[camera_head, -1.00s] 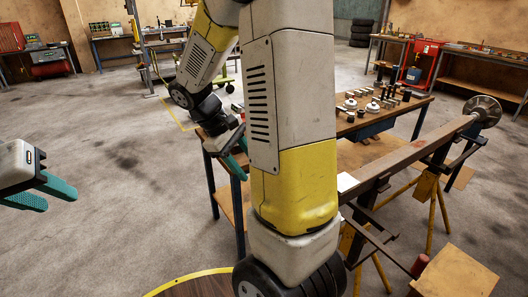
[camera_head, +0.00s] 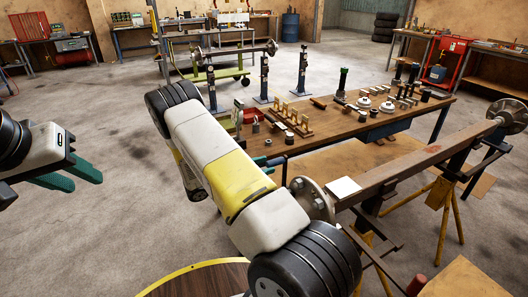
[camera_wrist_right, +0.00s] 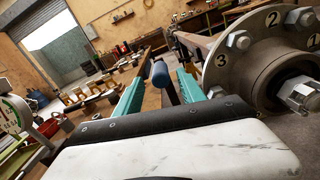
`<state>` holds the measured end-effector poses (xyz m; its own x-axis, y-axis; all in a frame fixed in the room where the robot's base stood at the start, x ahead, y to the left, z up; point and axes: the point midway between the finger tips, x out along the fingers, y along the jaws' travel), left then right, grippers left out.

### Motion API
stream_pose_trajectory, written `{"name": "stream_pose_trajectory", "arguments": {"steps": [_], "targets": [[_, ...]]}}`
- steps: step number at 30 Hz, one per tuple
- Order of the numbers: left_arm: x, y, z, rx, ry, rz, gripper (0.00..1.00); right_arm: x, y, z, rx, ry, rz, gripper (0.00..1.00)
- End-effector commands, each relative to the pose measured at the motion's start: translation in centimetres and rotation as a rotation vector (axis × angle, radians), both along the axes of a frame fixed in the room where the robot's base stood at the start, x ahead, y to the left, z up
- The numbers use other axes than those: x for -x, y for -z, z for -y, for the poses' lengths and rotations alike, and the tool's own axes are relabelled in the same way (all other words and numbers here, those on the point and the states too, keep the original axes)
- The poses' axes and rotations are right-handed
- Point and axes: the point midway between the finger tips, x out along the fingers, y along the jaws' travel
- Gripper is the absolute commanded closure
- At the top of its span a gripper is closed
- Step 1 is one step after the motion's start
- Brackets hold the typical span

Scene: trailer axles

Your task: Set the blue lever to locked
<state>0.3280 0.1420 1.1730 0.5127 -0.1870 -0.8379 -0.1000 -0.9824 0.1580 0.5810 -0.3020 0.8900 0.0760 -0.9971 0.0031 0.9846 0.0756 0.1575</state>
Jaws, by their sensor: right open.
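The blue lever (camera_wrist_right: 160,73) shows in the right wrist view as a rounded blue grip on a dark shaft. It stands between the two teal fingers of my right gripper (camera_wrist_right: 160,80), which is open with the lever apparently not clamped. The lever's lower end is hidden by the gripper body. In the head view my right arm covers most of that gripper, and I cannot make out the lever there. My left gripper (camera_head: 78,177) is at the left edge of the head view, empty, its teal fingers apart above the bare floor.
A numbered wheel hub (camera_wrist_right: 240,60) with large nuts is close on the right of my right gripper. The axle beam (camera_head: 415,160) runs to a far hub on yellow stands. A wooden table (camera_head: 340,125) holds several small parts. The floor at left is clear.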

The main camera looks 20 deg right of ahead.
Motion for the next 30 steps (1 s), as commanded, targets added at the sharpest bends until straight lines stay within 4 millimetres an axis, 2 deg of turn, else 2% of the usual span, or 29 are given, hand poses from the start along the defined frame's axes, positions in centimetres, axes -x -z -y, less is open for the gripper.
{"name": "stream_pose_trajectory", "arguments": {"steps": [6,12,23,30], "targets": [[0.0,0.0,0.0,0.0,0.0,0.0,0.64,-0.2,0.0,3.7,-0.002,0.005,0.0,0.53],[0.0,0.0,0.0,0.0,0.0,0.0,0.64,-0.4,0.0,6.1,-0.003,0.004,0.0,0.53],[0.0,0.0,0.0,0.0,0.0,0.0,0.64,-0.4,0.0,6.7,-0.003,0.001,0.001,0.53],[0.0,0.0,0.0,0.0,0.0,0.0,0.64,-0.4,0.0,6.7,-0.004,0.002,0.001,0.98]]}}
